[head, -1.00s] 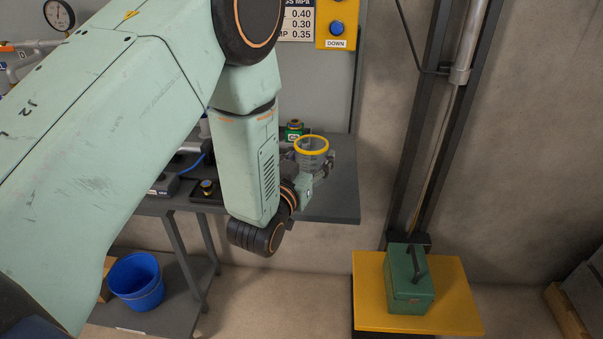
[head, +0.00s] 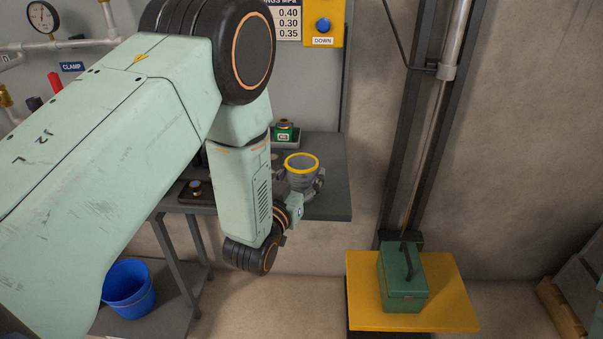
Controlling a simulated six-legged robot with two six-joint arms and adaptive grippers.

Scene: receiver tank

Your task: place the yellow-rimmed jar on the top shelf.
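The yellow-rimmed jar (head: 301,173) is a clear-grey vessel with a bright yellow ring around its open top. It is upright near the right end of the dark grey bench top (head: 333,200). My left gripper (head: 312,187) is at the jar's lower part, and the jar moves along with it, so it appears shut on the jar. The fingers are small and partly hidden by the jar and my wrist. I cannot tell whether the jar's base touches the bench. My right gripper is not in view. No shelf is clearly recognisable as the top shelf.
A small green device (head: 284,133) stands on the bench behind the jar. A blue bucket (head: 129,288) is on the lower shelf (head: 170,316). A green toolbox (head: 402,280) sits on a yellow platform (head: 450,305) by a dark vertical mast (head: 413,150). Floor shows between bench and platform.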

